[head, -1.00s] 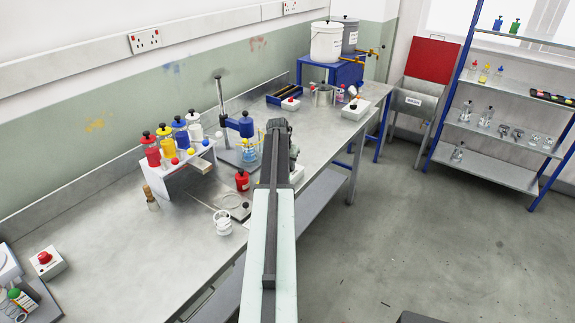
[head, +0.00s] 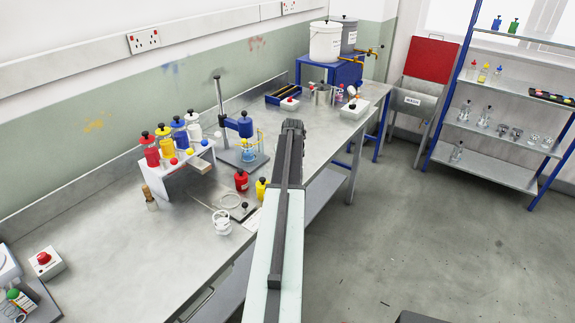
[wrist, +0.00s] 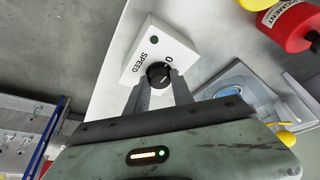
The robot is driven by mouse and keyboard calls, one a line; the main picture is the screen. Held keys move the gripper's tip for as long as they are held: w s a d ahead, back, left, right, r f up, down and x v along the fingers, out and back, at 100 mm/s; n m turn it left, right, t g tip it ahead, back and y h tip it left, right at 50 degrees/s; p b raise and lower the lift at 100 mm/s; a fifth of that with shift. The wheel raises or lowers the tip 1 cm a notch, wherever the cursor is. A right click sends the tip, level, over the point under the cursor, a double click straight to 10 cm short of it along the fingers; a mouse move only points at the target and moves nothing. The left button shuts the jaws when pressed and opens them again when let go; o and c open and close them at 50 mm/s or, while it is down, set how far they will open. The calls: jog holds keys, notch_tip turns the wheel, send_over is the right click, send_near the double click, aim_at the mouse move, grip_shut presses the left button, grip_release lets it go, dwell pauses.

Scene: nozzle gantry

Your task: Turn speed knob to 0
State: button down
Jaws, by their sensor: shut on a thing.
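In the wrist view a white box (wrist: 150,48) carries the word SPEED, a 0 and a dark green round spot. Its black round speed knob (wrist: 157,72) sits close to the 0. My gripper (wrist: 159,80) has its two grey fingers on either side of the knob and is shut on it. The fingertips hide part of the knob's lower side, and I cannot tell exactly where its mark points. In the head view my arm hides the speed box and the gripper's fingers.
A white rack (head: 178,178) with several coloured bottles is on the left. White and grey buckets stand at the back. The floor (head: 430,220) to the right is clear.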

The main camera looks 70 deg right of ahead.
dwell(0.3)
jog(key=c, duration=1.1)
grip_release()
jog(key=shift+r, duration=0.1)
jog(key=p+v, duration=0.7)
jog(key=shift+r, duration=0.3)
jog(key=shift+a, duration=0.1)
